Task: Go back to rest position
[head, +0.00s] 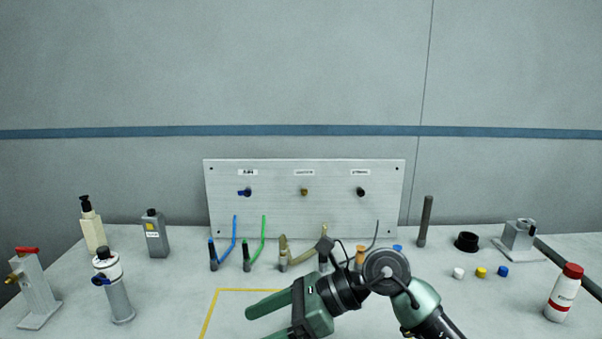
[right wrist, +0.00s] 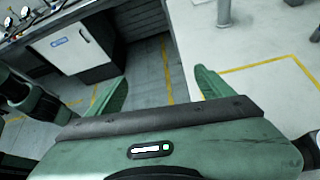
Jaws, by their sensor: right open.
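My right gripper (head: 254,322) is low in the middle of the head view, its arm coming in from the lower right. Its green fingers point left, spread apart, over the front of the table near a yellow outline (head: 214,302). In the right wrist view the same gripper (right wrist: 160,88) is open with nothing between its fingers, and bare floor with yellow lines shows beyond them. My left gripper is not in view.
A grey panel (head: 303,215) with three labelled fittings stands at the back of the table (head: 170,300). Coloured hoses (head: 263,235) stand before it, partly behind my right arm. Bottles flank both sides, including a red-capped one (head: 564,292).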

